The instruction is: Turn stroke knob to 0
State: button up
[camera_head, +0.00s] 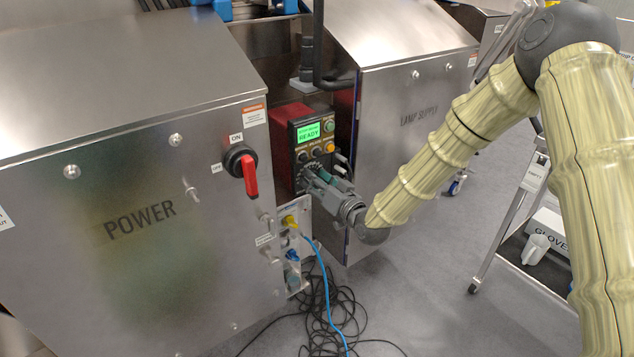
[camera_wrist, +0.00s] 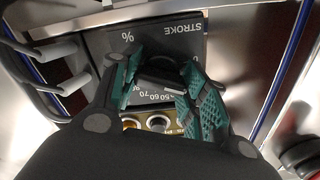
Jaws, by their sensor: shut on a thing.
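The stroke knob (camera_wrist: 160,72) is a dark knob on a grey panel (camera_wrist: 110,42) marked STROKE and %, which appears upside down in the wrist view. My gripper (camera_wrist: 160,80) has its teal-padded fingers on either side of the knob, shut on it.
The box has a green screen (camera_head: 309,132) reading READY and several buttons. A POWER cabinet (camera_head: 140,220) with a red-handled switch (camera_head: 250,174) stands left, a LAMP SUPPLY cabinet (camera_head: 415,120) right. Cables (camera_head: 335,310) lie on the floor below.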

jog(key=n+b, duration=0.1)
jog(key=n, duration=0.6)
jog(key=shift+f, duration=0.1)
dwell(0.5)
jog(key=o, duration=1)
jog(key=shift+o, duration=0.2)
jog(key=v, duration=1.2)
